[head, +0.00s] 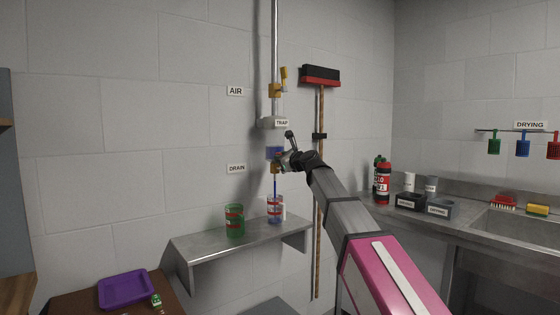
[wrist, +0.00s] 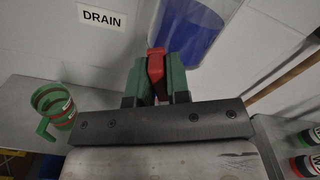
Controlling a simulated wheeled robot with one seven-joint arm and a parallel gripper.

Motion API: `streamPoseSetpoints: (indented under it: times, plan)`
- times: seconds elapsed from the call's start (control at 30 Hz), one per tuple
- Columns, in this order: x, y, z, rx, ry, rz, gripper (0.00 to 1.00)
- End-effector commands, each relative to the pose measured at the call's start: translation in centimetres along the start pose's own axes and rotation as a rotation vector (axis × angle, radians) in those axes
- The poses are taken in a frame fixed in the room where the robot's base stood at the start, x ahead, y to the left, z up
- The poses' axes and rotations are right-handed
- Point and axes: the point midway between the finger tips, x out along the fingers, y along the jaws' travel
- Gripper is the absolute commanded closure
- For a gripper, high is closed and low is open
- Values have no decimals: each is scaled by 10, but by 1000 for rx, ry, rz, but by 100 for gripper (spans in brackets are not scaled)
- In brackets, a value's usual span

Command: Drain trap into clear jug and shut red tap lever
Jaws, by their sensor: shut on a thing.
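The trap (head: 274,123) is on the wall pipe, with a bowl of blue liquid (head: 273,152) below it; the bowl also shows in the wrist view (wrist: 196,32). A thin blue stream (head: 275,186) runs from under the bowl into the clear jug (head: 275,212). The jug stands on the shelf and has red bands and blue liquid inside. My gripper (head: 281,163) is at the tap under the bowl. In the wrist view its green fingers are shut on the red tap lever (wrist: 156,66). My gripper hides most of the tap in the head view.
A green jug (head: 234,222) with red bands stands on the metal shelf (head: 205,247), left of the clear jug. A yellow air valve (head: 276,90) is above the trap. A broom (head: 321,78) hangs just right. A purple tray (head: 124,290) lies lower left.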

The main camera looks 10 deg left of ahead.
Motion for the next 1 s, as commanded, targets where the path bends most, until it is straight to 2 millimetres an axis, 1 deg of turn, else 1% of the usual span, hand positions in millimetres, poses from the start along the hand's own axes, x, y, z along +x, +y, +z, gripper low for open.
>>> streamPoseSetpoints:
  times: [0.5, 0.53, 0.57, 0.6, 0.87, 1.0]
  plan:
    - [-1, 0, -1, 19, 1, 2, 100]
    - [-1, 0, -1, 19, 1, 2, 74]
    - [-1, 0, -1, 19, 1, 2, 64]
    - [-1, 0, -1, 19, 1, 1, 62]
    - [-1, -1, 0, 18, 0, 1, 62]
    - [-7, -1, 0, 18, 0, 0, 62]
